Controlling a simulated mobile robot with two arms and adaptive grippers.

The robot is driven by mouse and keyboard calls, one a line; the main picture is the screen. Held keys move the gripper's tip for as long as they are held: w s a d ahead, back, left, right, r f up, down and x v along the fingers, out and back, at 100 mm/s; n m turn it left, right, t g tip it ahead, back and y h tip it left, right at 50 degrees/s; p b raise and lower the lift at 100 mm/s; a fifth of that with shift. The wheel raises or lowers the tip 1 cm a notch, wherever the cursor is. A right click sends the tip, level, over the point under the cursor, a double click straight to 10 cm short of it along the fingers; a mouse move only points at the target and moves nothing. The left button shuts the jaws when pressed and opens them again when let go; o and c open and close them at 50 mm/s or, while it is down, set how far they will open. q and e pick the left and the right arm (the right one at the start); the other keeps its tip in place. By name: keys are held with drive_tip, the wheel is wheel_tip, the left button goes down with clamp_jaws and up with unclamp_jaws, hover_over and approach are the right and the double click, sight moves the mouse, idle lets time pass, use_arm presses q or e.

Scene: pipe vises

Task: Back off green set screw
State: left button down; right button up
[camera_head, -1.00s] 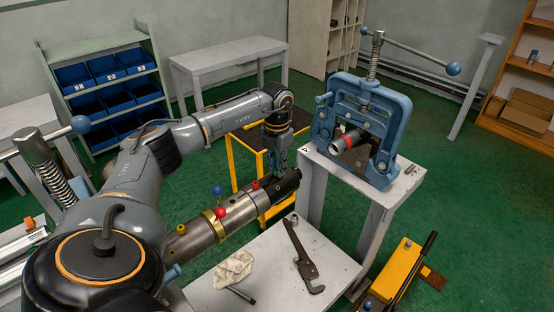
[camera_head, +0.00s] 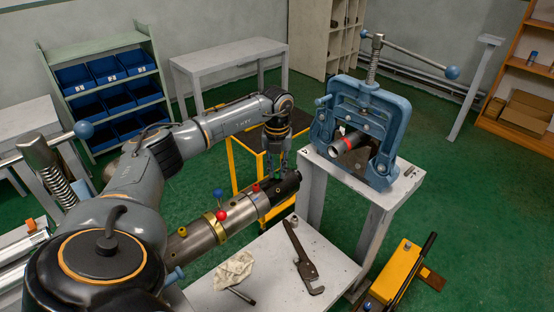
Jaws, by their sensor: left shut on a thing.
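A dark steel pipe assembly (camera_head: 240,207) with a brass collar (camera_head: 214,226) runs slantwise toward the centre of the head view. Small coloured knobs stand on it: a blue one (camera_head: 217,193), a red one (camera_head: 221,216) and a yellow one (camera_head: 182,231). My left gripper (camera_head: 277,170) points down at the pipe's far end, its fingers shut at a small screw there. The fingers hide most of that screw, so its colour and turn are hard to see. My right gripper is not in view.
A blue pipe vise (camera_head: 326,129) holding a red-banded pipe (camera_head: 349,142) stands on a stand at right. A white table (camera_head: 260,292) below carries a wrench (camera_head: 302,258), a rag (camera_head: 233,270) and a small fitting. A yellow toolbox (camera_head: 397,272) sits on the floor.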

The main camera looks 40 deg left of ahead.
sight(277, 173)
use_arm(q)
drive_tip(key=shift+s+d+f, duration=0.1)
drive_tip(key=shift+s+f, duration=0.05)
drive_tip(key=shift+f, duration=0.15)
drive_tip(key=c, duration=1.5)
unclamp_jaws()
drive_tip(key=shift+o, duration=1.2)
drive_tip(key=shift+r, duration=0.1)
wheel_tip(277, 173, up, 12)
